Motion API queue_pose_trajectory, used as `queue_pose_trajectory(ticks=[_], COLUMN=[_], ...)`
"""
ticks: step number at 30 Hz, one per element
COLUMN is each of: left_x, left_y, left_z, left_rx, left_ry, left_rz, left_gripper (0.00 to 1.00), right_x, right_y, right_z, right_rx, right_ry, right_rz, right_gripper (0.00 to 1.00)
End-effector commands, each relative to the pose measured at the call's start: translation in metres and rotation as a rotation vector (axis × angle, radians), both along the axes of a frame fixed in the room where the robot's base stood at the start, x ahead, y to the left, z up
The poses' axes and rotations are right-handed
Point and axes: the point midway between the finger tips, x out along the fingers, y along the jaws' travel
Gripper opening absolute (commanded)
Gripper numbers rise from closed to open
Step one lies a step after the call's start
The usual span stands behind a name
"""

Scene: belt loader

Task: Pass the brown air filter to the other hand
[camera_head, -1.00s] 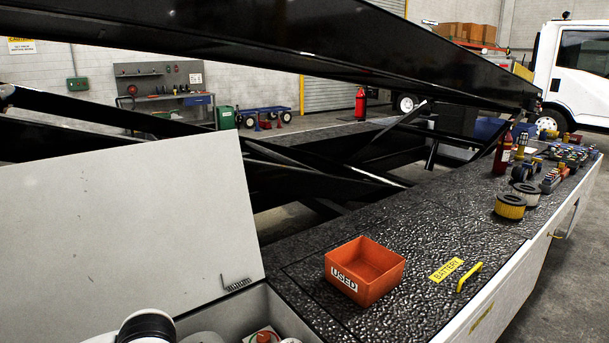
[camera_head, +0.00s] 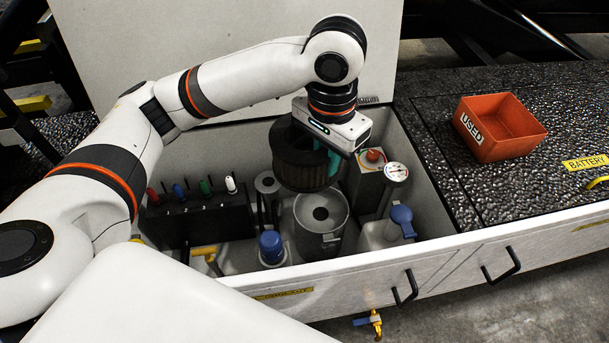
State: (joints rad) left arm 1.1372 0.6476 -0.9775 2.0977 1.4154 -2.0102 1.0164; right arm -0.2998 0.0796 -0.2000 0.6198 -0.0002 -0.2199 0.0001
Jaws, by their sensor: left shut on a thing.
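The brown air filter (camera_head: 302,172) is a dark brown pleated ring with a black top. It is above the open compartment, over the grey cylindrical housing (camera_head: 321,213). My left gripper (camera_head: 325,160) comes down from the upper right and is shut on the filter's right side. Its fingers are mostly hidden behind the filter; a teal part shows beside it. I cannot tell whether the filter touches the housing below. My right gripper is out of view.
The compartment's wall (camera_head: 420,178) surrounds caps, a gauge (camera_head: 396,172), a blue-capped bottle (camera_head: 271,246) and a block with coloured plugs (camera_head: 200,222). The raised lid (camera_head: 210,50) stands behind. An orange USED bin (camera_head: 500,125) sits on the dark deck (camera_head: 445,120) at right.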

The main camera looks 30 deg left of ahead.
Motion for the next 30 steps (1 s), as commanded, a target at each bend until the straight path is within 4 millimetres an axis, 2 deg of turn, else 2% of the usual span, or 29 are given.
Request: queue_pose_trajectory(ticks=[1,9,15,23,30], left_x=[0.006,0.03,0.042,0.046,0.046], left_y=[-0.007,-0.041,-0.058,-0.064,-0.064], left_z=[0.014,0.076,0.106,0.116,0.116], left_rx=[0.0,0.001,0.001,0.0,0.0], left_ry=[-0.009,-0.008,-0.003,0.0,-0.001], left_rz=[-0.035,-0.253,-0.363,-0.472,-0.748], left_gripper=[0.0,0.0,0.0,0.0,0.0], right_x=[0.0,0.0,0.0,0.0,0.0], right_y=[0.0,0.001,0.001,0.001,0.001], right_z=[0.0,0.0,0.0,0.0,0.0], right_rx=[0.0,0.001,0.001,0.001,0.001], right_ry=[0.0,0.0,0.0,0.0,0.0], right_rz=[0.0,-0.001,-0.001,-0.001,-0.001], right_gripper=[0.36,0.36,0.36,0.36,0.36])
